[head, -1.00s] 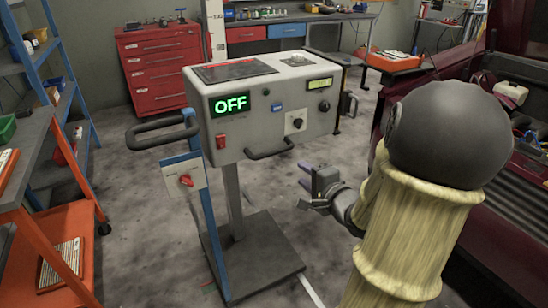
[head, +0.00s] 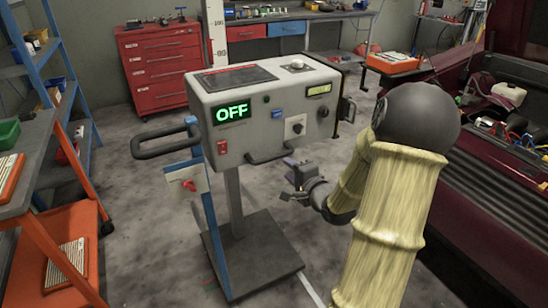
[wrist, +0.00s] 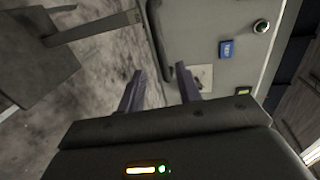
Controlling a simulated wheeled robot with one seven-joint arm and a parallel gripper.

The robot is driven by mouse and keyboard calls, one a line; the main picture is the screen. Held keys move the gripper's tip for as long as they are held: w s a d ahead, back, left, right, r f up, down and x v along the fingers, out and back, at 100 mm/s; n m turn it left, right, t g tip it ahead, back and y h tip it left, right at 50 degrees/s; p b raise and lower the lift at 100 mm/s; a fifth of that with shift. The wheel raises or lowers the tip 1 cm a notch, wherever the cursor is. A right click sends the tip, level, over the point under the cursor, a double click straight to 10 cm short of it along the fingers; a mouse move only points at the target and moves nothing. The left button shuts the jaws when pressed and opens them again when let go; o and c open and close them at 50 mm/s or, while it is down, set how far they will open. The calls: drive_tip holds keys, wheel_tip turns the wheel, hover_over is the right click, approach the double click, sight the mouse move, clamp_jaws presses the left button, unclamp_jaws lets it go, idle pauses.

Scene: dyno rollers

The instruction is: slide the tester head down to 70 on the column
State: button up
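The tester head (head: 265,110) is a grey box with a green OFF display, mounted on a stand. A white column (head: 216,32) with a printed scale rises behind it. Its small numbers show around 99 and 100 just above the box. A dark bar handle (head: 268,158) runs along the lower front edge; it also shows in the wrist view (wrist: 160,42). My gripper (head: 292,172) is below and in front of the head's lower right part. In the wrist view its two fingers (wrist: 158,80) are apart and empty, close to the handle's end. I cannot tell whether they touch it.
The stand's base plate (head: 252,258) rests on the floor. An orange and blue shelf (head: 60,235) stands at left. A dark red car (head: 490,175) stands at right.

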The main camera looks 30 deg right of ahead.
sight(276, 159)
drive_tip(key=w, duration=0.3)
drive_tip(key=w+f, duration=0.1)
drive_tip(key=w, duration=0.2)
drive_tip(key=w+f+b, duration=0.1)
drive_tip(key=w, duration=0.3)
drive_tip(key=shift+w+a, duration=0.1)
drive_tip(key=shift+a, duration=0.05)
clamp_jaws()
